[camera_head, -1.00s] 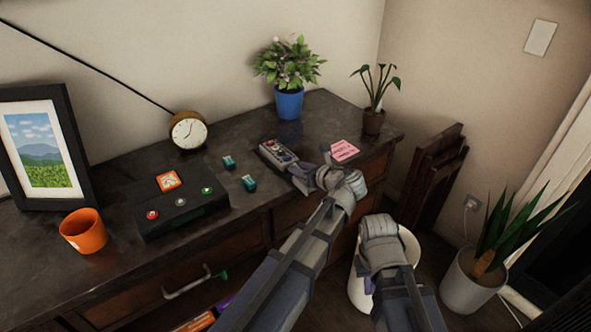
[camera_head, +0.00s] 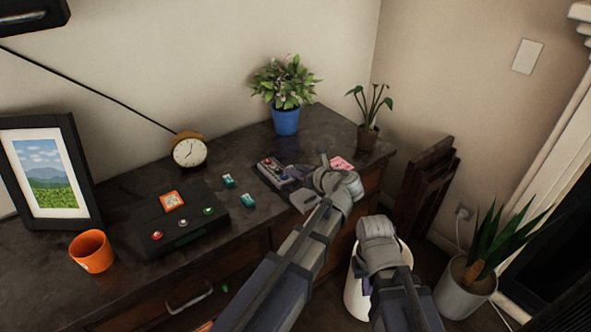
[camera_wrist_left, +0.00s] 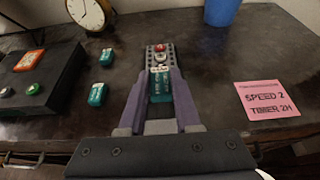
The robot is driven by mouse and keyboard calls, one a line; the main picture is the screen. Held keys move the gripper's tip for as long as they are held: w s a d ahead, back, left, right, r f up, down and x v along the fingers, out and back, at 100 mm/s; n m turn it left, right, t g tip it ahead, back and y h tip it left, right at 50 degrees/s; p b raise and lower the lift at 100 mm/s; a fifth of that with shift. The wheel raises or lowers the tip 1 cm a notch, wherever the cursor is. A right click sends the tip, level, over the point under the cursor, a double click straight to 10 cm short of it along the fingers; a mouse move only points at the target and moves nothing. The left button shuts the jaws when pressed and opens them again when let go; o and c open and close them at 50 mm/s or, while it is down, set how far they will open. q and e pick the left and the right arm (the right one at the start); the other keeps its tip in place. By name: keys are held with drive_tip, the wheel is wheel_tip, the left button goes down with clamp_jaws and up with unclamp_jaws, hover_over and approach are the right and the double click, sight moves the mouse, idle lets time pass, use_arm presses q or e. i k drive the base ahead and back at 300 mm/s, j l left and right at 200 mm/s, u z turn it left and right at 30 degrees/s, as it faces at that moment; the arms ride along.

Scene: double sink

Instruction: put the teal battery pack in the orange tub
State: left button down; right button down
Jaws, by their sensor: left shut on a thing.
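A teal battery pack (camera_wrist_left: 160,87) is between the fingers of my left gripper (camera_wrist_left: 160,92) in the left wrist view. The fingers are shut on it, and it lines up with a grey device with buttons (camera_wrist_left: 158,52); I cannot tell whether it touches that device. In the head view my left gripper (camera_head: 292,184) is at the near end of the device (camera_head: 271,169). The orange tub (camera_head: 91,252) stands at the left front of the dresser top, far from this gripper. My right gripper (camera_head: 376,230) is by the white bin; its fingers are hidden.
Two loose teal packs (camera_head: 228,181) (camera_head: 248,200) lie between the device and a black box with buttons (camera_head: 180,228). A clock (camera_head: 189,152), a picture frame (camera_head: 50,180) and a blue flowerpot (camera_head: 285,119) stand behind. A pink note (camera_head: 342,163) lies right of the device.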

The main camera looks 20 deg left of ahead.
sight(100, 260)
drive_tip(key=k+j, duration=0.25)
drive_tip(key=j, duration=0.2)
drive_tip(key=k+j, duration=0.25)
drive_tip(key=j, duration=0.15)
drive_tip(key=k+j, duration=0.25)
drive_tip(key=j, duration=0.2)
drive_tip(key=k+j, duration=0.3)
drive_tip(key=j, duration=0.15)
drive_tip(key=k+j, duration=0.25)
drive_tip(key=j, duration=0.15)
